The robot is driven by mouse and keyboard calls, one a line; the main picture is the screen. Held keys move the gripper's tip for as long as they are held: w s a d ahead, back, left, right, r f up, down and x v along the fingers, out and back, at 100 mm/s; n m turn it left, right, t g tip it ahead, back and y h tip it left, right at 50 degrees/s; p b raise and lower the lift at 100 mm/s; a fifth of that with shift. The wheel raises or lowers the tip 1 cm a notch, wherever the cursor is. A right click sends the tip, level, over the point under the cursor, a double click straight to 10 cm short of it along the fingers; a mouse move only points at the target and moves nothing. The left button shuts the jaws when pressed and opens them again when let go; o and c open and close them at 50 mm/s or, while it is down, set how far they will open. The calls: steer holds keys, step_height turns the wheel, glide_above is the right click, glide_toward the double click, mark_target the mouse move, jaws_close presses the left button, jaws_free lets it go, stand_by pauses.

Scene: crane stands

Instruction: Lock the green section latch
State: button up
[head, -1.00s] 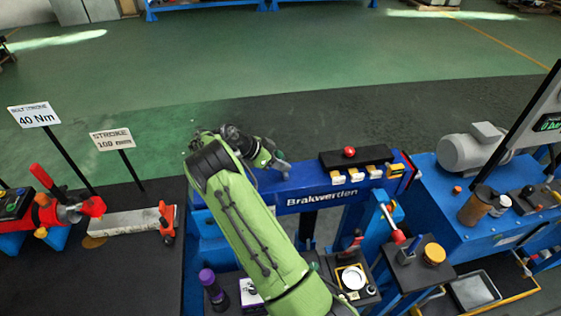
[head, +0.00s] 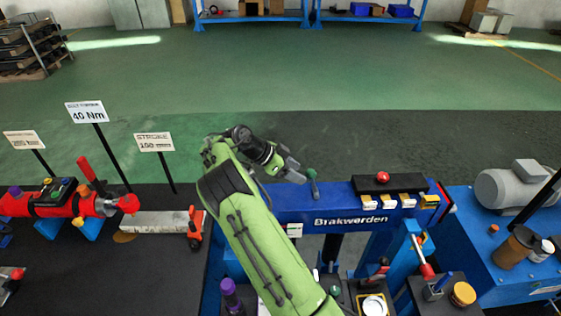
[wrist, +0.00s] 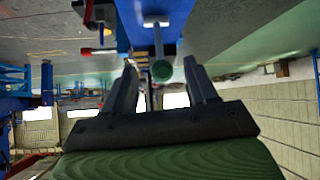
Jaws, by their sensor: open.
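A lever with a round green knob (head: 311,174), which looks like the green section latch, stands at the left part of the blue beam (head: 330,204) in the head view. In the wrist view the same green knob (wrist: 161,69) shows ahead, between the lines of the two fingers, with its grey stem running up toward the blue beam. My gripper (head: 298,172) is just left of the knob in the head view. In the wrist view my gripper (wrist: 159,72) is open with nothing between its fingers. I cannot tell whether it touches the knob.
A black box with a red button (head: 383,177) sits on the beam's right part, with several labelled blocks below it. A blue post with a red-tipped lever (head: 427,271) stands in front. A grey motor (head: 512,190) is at right. The green floor behind is clear.

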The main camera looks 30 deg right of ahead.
steer(key=p+v, duration=0.2)
steer(key=v, duration=0.6)
steer(key=shift+d+r, duration=0.1)
steer(key=shift+r, duration=0.1)
steer(key=s+a+r+n+t+y, duration=0.2)
steer(key=s+r+n+t+y, duration=0.3)
steer(key=s+r+n, duration=0.55)
steer(key=s+a+n+t+y, duration=0.2)
steer(key=s+a+n, duration=0.3)
steer(key=s, duration=0.5)
steer(key=s+a+r+n+t+y, duration=0.1)
steer(key=s+a+n+t+y, duration=0.1)
steer(key=s+a+n, duration=0.4)
steer(key=s+a, duration=0.3)
steer(key=s, duration=0.1)
steer(key=shift+s+a+r, duration=0.15)
steer(key=shift+s+r, duration=0.1)
steer(key=shift+s, duration=0.1)
